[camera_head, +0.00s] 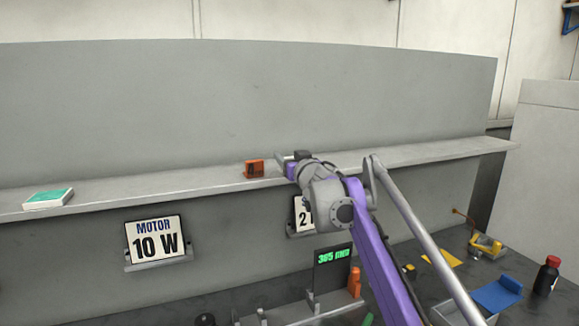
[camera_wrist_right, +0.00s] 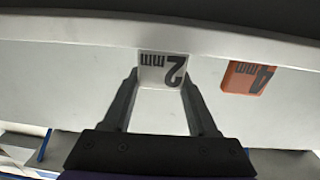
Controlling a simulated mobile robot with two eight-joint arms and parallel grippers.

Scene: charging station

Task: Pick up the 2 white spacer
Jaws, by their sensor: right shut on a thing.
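The white spacer (camera_wrist_right: 162,72), marked "2 mm", sits between the fingers of my right gripper (camera_wrist_right: 160,85) in the right wrist view. The fingers are shut on its two sides, at the shelf's edge. In the head view my right gripper (camera_head: 284,158) is at the shelf, and my own wrist hides the white spacer there. An orange spacer (camera_head: 254,169) stands on the shelf just left of the gripper. It shows in the right wrist view (camera_wrist_right: 247,77), marked "4 mm", apart from the fingers. My left gripper is not in view.
The grey shelf (camera_head: 150,187) runs across the wall, with a white and green box (camera_head: 48,199) at its left. A "MOTOR 10 W" sign (camera_head: 155,240) hangs below. The lower table holds a display (camera_head: 332,266), a blue item (camera_head: 497,294) and a dark bottle (camera_head: 546,277).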

